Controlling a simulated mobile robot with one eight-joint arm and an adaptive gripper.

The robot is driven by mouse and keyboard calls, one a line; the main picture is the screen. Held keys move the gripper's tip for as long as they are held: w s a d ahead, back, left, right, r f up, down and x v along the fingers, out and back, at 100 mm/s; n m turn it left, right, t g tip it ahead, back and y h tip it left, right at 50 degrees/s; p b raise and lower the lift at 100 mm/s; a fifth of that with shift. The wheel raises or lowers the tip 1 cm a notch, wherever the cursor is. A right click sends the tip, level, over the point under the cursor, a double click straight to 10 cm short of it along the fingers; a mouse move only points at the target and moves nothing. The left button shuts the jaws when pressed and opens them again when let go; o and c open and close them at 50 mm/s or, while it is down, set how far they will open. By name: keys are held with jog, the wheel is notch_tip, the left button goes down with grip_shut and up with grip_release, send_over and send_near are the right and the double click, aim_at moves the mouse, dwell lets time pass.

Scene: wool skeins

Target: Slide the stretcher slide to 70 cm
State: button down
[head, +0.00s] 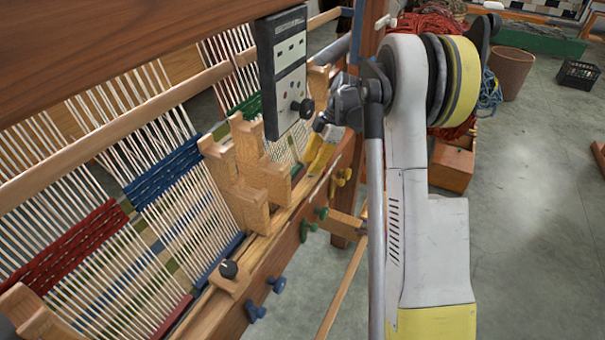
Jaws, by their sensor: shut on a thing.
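A wooden block with a black knob (228,268) sits on the front rail (265,245) of the loom, at lower middle; I cannot tell for sure that it is the stretcher slide. No 70 cm mark is legible. My gripper (322,124) is at upper middle, right of the black panel, with its fingers pointing down and left. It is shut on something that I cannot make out. A yellow piece (320,155) lies just below the fingers, and the panel's black knob (302,108) is just left of them. I cannot tell whether the fingers touch either.
The black panel (284,60) stands over the rail. Upright wooden blocks (240,170) stand behind the rail. Blue pegs (266,299) and green pegs (313,224) stick out in front. A basket (511,72) and crate (578,76) stand at the back right. The floor at right is clear.

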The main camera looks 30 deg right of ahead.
jog(key=shift+w+d, duration=0.2)
jog(key=shift+d, duration=0.15)
jog(key=c, duration=1.1)
grip_release()
jog(key=shift+f, duration=0.1)
jog(key=shift+c, duration=0.2)
jog(key=w+v, duration=0.1)
jog(key=v, duration=1.1)
jog(key=shift+s, duration=0.45)
jog(key=shift+s, duration=0.1)
